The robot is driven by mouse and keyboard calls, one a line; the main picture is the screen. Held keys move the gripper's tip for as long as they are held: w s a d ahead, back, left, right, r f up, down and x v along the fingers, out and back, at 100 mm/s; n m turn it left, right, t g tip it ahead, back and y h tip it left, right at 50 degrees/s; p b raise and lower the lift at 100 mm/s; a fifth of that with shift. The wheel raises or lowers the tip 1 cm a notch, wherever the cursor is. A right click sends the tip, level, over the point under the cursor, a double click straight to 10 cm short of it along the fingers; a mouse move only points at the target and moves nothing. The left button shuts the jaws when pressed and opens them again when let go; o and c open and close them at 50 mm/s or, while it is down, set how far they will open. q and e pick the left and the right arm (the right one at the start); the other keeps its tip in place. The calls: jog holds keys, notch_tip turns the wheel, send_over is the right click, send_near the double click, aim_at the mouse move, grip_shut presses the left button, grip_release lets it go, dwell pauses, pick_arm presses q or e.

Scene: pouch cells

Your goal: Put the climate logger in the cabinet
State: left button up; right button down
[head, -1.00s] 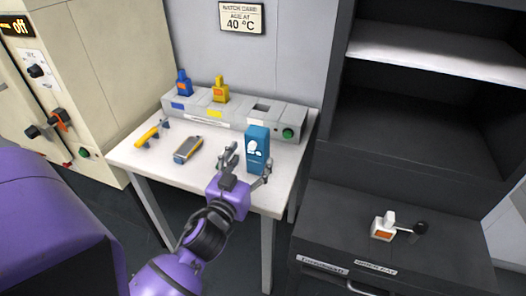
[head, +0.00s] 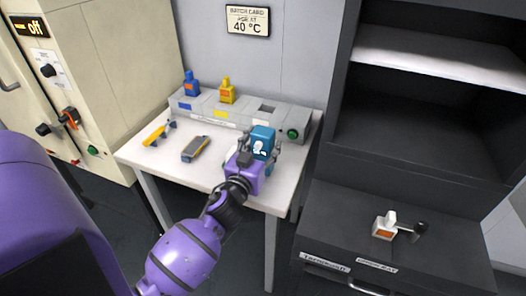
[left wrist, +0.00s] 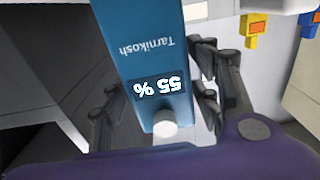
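The climate logger, a blue upright box (head: 262,139) with a light display, stands near the right end of the white table (head: 200,176). In the left wrist view the logger (left wrist: 158,60) reads "55 %" and "Tarnikosh" upside down, with a pale round knob at its near end. My left gripper (head: 259,148) is around it, one finger on each side. In the left wrist view the gripper (left wrist: 157,80) looks open, with narrow gaps beside the logger. The dark cabinet (head: 405,105) at right has an open compartment under a pale shelf. My right gripper is out of view.
A grey slotted station (head: 228,120) holds blue (head: 192,85) and yellow (head: 227,92) pieces behind the logger. A grey handheld device (head: 195,148) and yellow tool (head: 155,136) lie left.

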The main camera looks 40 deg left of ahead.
pick_arm(q)
jog(key=c, duration=1)
